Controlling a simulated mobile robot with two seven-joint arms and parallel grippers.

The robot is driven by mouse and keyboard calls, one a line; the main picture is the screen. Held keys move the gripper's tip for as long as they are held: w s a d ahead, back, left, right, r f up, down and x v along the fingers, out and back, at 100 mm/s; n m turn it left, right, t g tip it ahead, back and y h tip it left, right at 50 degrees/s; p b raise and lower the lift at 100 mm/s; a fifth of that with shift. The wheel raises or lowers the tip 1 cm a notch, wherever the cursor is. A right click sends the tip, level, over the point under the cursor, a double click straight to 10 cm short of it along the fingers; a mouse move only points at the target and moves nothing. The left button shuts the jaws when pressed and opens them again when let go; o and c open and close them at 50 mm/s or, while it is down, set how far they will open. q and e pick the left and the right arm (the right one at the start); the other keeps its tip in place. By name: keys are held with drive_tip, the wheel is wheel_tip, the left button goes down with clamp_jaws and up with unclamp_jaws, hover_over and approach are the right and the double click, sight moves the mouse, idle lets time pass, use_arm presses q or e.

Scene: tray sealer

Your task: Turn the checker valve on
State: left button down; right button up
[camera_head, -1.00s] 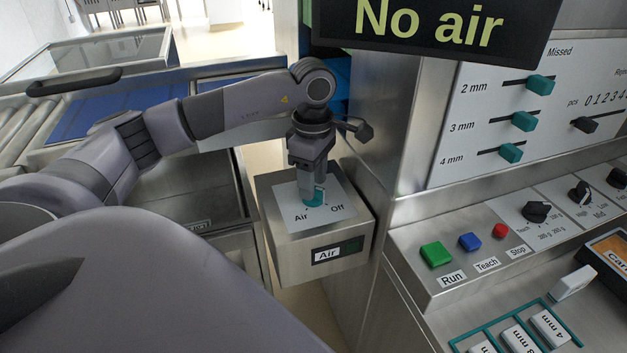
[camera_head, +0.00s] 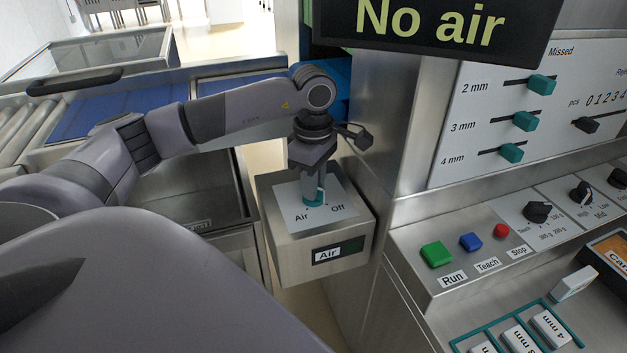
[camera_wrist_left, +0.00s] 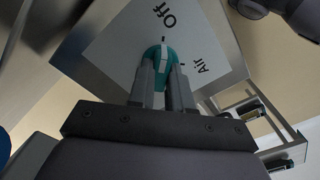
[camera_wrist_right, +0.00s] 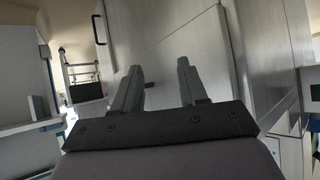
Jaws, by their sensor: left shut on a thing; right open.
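The checker valve is a teal knob (camera_head: 314,201) on top of a metal box (camera_head: 290,248), on a white plate marked "Air" and "Off". My left gripper (camera_head: 313,192) points down and is shut on the knob, which also shows between its fingers in the left wrist view (camera_wrist_left: 157,58). There the knob's white line lies on the side of the "Off" mark; its exact setting is hard to tell. The fingers hide part of the knob. My right gripper (camera_wrist_right: 157,80) is open and empty in the right wrist view, facing grey panels.
A dark sign (camera_head: 435,25) above reads "No air". A metal column (camera_head: 375,130) stands right of the box. A panel with green (camera_head: 436,254), blue and red buttons, dials and teal sliders is at the right. A conveyor (camera_head: 100,110) lies at the left.

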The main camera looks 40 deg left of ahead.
use_arm(q)
drive_tip(key=m, duration=0.4)
drive_tip(key=m+b, duration=0.1)
drive_tip(key=m, duration=0.8)
drive_tip(key=shift+m+b, duration=0.4)
drive_tip(key=shift+m, duration=1.7)
drive_tip(key=c, duration=1)
unclamp_jaws()
drive_tip(key=shift+c, duration=0.2)
wheel_tip(320, 180, up, 7)
drive_tip(key=shift+r+p, duration=0.1)
drive_tip(key=shift+p, duration=0.25)
